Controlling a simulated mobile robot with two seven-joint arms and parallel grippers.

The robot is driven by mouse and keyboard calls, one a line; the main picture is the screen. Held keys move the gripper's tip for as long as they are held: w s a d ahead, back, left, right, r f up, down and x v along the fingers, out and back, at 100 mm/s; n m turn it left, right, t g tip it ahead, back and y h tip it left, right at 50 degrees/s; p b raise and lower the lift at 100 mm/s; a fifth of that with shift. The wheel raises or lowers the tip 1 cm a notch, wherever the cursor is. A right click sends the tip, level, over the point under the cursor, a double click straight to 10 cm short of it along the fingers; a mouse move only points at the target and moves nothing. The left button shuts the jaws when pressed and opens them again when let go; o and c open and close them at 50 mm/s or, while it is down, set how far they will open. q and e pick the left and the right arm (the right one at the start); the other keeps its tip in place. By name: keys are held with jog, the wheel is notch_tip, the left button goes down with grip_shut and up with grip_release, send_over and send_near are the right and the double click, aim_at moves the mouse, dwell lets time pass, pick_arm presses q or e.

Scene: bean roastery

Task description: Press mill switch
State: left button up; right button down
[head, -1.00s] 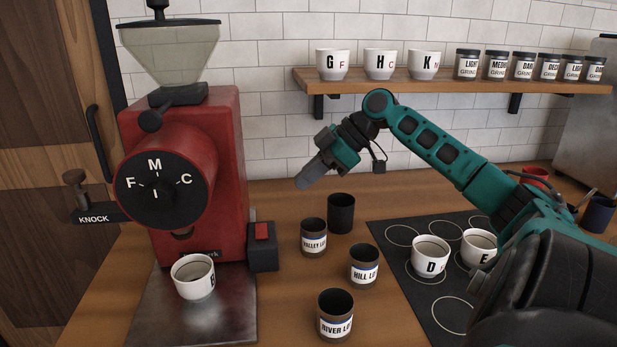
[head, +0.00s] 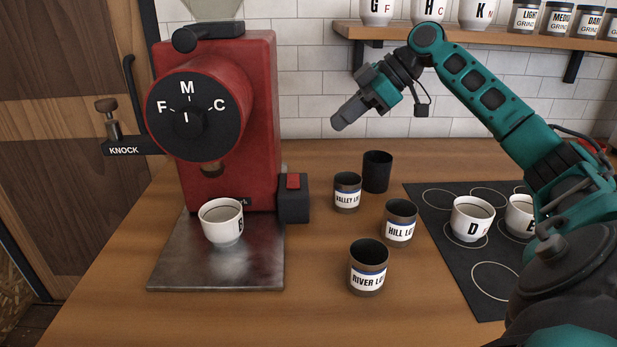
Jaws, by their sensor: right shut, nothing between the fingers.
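The red mill (head: 258,120) stands at the left of the counter, with a black dial (head: 194,117) marked F, M and C. The mill switch (head: 293,182) is a red rocker on a dark box (head: 293,208) at the mill's lower right side. A white cup (head: 221,222) stands on the metal plate below the mill's spout. My right gripper (head: 337,124) is shut and empty. It is above the counter, higher than the switch and to its right, apart from it. My left gripper is out of view.
Dark tins labelled VALLEY LOT (head: 347,193), HILL LOT (head: 399,224) and RIVER LOT (head: 368,268) stand right of the switch, with a plain black cup (head: 377,172) behind. Cups D (head: 472,219) and E (head: 519,216) stand on a black mat (head: 440,205). A shelf (head: 470,40) runs above.

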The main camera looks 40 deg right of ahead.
dwell(0.4)
send_near(293, 177)
jog(key=w+a, duration=0.2)
jog(key=a, duration=0.1)
jog(key=f, duration=0.1)
jog(key=w+f, duration=0.1)
jog(key=f, duration=0.1)
jog(key=shift+d, duration=0.15)
jog(key=shift+f, duration=0.55)
